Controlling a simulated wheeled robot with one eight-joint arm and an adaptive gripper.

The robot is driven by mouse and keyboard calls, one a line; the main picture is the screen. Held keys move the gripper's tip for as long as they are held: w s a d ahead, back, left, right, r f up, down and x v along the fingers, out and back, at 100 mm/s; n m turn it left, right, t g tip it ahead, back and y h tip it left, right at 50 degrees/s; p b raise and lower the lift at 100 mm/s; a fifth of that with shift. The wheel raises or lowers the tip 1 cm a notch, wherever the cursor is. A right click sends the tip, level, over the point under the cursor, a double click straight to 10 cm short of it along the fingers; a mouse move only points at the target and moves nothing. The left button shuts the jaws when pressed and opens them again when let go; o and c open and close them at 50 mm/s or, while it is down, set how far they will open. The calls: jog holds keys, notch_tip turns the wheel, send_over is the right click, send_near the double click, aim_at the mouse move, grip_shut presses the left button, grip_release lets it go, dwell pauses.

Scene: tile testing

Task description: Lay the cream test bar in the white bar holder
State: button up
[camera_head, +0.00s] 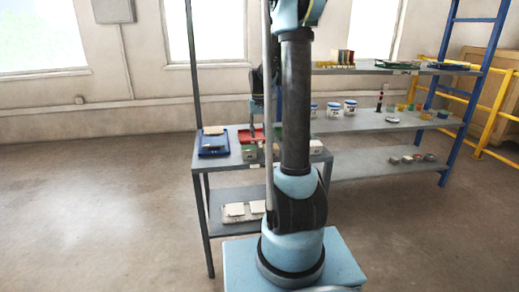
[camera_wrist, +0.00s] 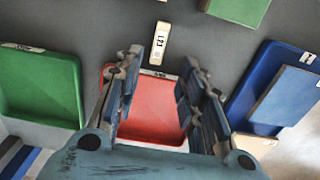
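In the wrist view, a short cream bar (camera_wrist: 160,43) with dark printed marks lies on the grey surface just beyond the red tray; it looks like the test bar, but I cannot be sure. My gripper (camera_wrist: 162,66) is open, with its fingers spread over the red tray (camera_wrist: 160,125) and the bar just beyond the gap between the tips. Nothing shows between the fingers. I cannot pick out the white bar holder for certain in either view. In the head view, my arm hides part of the bench.
A green tray (camera_wrist: 40,85) is left and a blue tray (camera_wrist: 262,75) holding a flat piece (camera_wrist: 290,97) is right. A green block (camera_wrist: 240,8) is at the top. In the head view, white tubs (camera_head: 350,107) stand on the bench (camera_head: 375,123) and pale tiles (camera_head: 235,209) lie below.

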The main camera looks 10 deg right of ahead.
aim_at(260, 143)
jog(key=shift+w+d+f, duration=0.1)
jog(key=shift+d+f, duration=0.05)
jog(key=shift+f, duration=1.15)
jog(key=shift+d+f, duration=0.1)
jog(key=shift+f, duration=1.2)
jog(key=shift+c, duration=0.3)
grip_shut()
